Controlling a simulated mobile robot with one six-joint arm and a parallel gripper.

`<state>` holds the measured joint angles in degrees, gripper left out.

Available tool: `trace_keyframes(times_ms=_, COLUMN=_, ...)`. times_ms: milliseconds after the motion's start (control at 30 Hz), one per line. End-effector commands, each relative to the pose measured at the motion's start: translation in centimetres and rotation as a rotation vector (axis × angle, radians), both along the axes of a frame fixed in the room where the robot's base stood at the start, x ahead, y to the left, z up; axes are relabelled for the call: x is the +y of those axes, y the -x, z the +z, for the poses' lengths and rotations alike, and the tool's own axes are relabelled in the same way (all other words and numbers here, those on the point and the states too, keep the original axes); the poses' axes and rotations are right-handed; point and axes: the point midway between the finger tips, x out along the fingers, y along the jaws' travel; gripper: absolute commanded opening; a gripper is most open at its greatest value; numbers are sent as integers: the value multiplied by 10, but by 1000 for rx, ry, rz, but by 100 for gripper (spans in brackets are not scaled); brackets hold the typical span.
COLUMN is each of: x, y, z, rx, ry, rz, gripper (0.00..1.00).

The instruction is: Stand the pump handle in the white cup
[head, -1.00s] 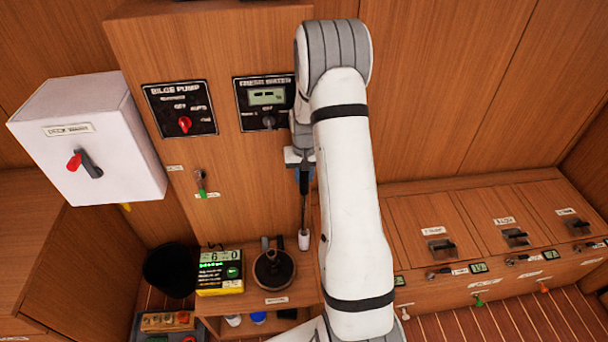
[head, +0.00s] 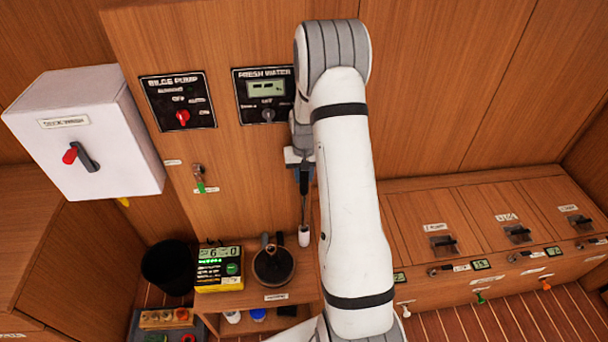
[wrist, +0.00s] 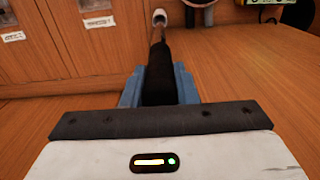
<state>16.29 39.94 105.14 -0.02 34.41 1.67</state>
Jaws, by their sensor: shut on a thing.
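The pump handle has a black grip (wrist: 160,75) and a thin metal rod (head: 304,208). My gripper (head: 304,168) is shut on the black grip, with its blue fingers on both sides in the wrist view (wrist: 158,88). The handle hangs nearly upright, rod down. The white cup (head: 304,237) is small and stands at the right end of the low wooden shelf; it also shows at the top of the wrist view (wrist: 160,17). The rod's lower end meets the cup's mouth in both views. I cannot tell how deep it sits inside.
A black bin (head: 167,267) is farther left. The wooden panel (head: 240,190) with switches rises behind. My arm hides the area to the right.

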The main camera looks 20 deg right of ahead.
Motion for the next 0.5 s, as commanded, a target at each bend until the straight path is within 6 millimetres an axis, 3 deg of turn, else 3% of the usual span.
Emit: trace_keyframes(times_ms=500, x=0, y=0, z=-14, rx=-1, ry=0, rz=0, gripper=0)
